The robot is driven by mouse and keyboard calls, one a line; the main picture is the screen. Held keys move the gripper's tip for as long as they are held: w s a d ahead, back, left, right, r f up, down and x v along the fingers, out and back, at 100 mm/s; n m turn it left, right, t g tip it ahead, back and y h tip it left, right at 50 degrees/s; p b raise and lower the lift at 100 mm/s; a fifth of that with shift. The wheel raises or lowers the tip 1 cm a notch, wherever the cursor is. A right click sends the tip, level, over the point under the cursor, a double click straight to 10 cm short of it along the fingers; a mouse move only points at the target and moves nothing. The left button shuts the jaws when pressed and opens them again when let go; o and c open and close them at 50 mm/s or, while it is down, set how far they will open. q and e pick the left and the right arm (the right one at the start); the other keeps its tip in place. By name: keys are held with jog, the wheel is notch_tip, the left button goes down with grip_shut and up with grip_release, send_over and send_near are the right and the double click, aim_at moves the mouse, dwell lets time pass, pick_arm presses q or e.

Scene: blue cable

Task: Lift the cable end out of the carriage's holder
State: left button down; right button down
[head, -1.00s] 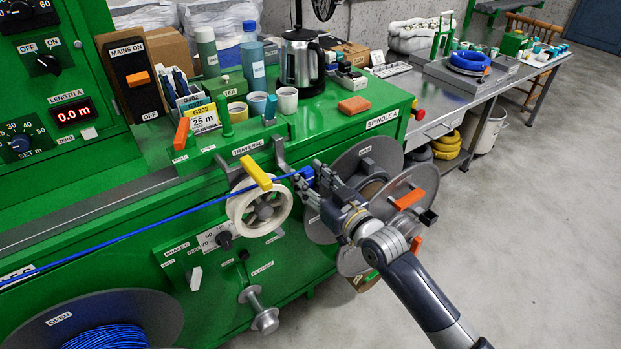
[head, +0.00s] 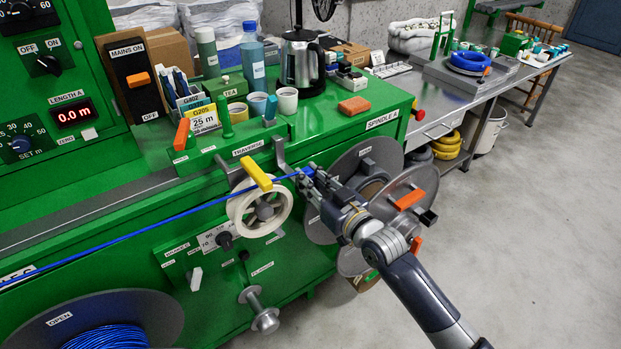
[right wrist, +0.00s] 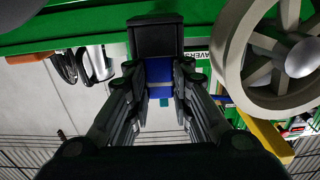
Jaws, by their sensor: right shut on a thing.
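The blue cable (head: 120,236) runs from the lower left, up past the white guide wheel (head: 240,210), to its blue end (head: 306,173) at the traverse carriage (head: 215,158). My right gripper (head: 308,176) is shut on the cable end. In the right wrist view the gripper (right wrist: 160,95) has its fingers on both sides of the blue end piece (right wrist: 159,72), below a dark block. The fingers hide most of the holder, so I cannot tell whether the end still sits in it. My left gripper is not in view.
A yellow lever (head: 257,174) sits just left of the gripper, above the wheel. Grey spindle flanges (head: 405,190) with an orange handle stand close behind my right arm. Cups, a kettle (head: 302,62) and an orange block (head: 353,106) stand on the green top.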

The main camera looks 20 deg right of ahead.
jog(key=shift+r, duration=0.55)
jog(key=shift+r+p, duration=0.4)
jog(key=shift+p, duration=0.45)
dwell(0.4)
jog(key=shift+r+p, duration=2.8)
jog(key=shift+r, duration=0.1)
jog(key=shift+f, duration=0.1)
